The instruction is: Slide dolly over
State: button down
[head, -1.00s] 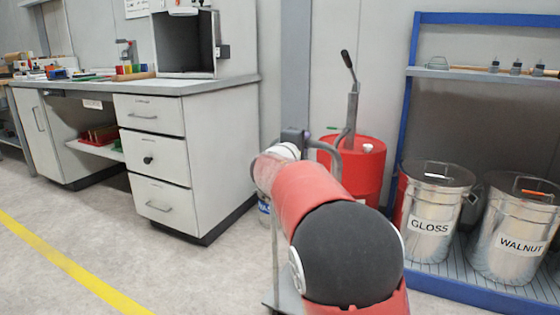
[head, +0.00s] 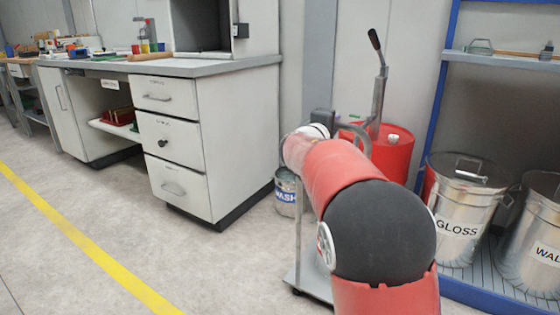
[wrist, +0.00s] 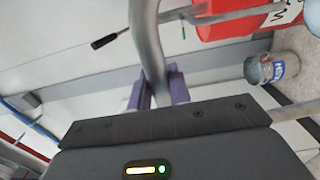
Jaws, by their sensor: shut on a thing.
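The dolly (head: 316,283) is a low grey platform on small casters with an upright tube handle. It stands on the floor right of the drawer cabinet, mostly hidden behind my red and black arm. In the wrist view my gripper (wrist: 160,88) has its purple fingers closed around the grey handle tube (wrist: 147,40). In the head view my gripper (head: 322,122) is at the top of the handle, partly hidden by my arm. I cannot tell whether anything rests on the platform.
A WASH bucket (head: 287,192) stands on the floor behind the dolly, beside the cabinet (head: 245,130). A red drum (head: 392,155) with a pump is behind my arm. Metal GLOSS (head: 458,205) and WALNUT (head: 532,235) cans stand on the blue rack. Floor left of the dolly is open, with a yellow line (head: 85,240).

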jog(key=c, duration=1.3)
grip_release()
jog(key=shift+a+f, duration=0.1)
jog(key=shift+f, duration=0.2)
jog(key=shift+o, duration=0.3)
jog(key=shift+r, duration=0.15)
jog(key=shift+r, duration=0.1)
jog(key=b+v, duration=0.6)
jog(key=v, duration=0.5)
jog(key=s+d+f+m+g+y+p, duration=0.1)
jog(key=s+d+f+m+g+p, duration=0.2)
jog(key=s, duration=0.5)
jog(key=s+d+f+m+g+y+p, duration=0.1)
jog(key=s+d+m+g+y+p, duration=0.15)
jog(key=s+d, duration=0.4)
jog(key=s+a+f+m+g+y+p, duration=0.1)
jog(key=s+a+f+m+y+p, duration=0.1)
jog(key=s, duration=0.8)
jog(key=s+a+f+m+g+y+p, duration=0.2)
jog(key=s+a+f+m+y+p, duration=0.1)
jog(key=s, duration=0.8)
notch_tip(320, 180, down, 3)
jog(key=a+y+p, duration=0.1)
jog(key=a+y, duration=0.1)
jog(key=shift+a+f, duration=0.25)
jog(key=shift+a, duration=0.1)
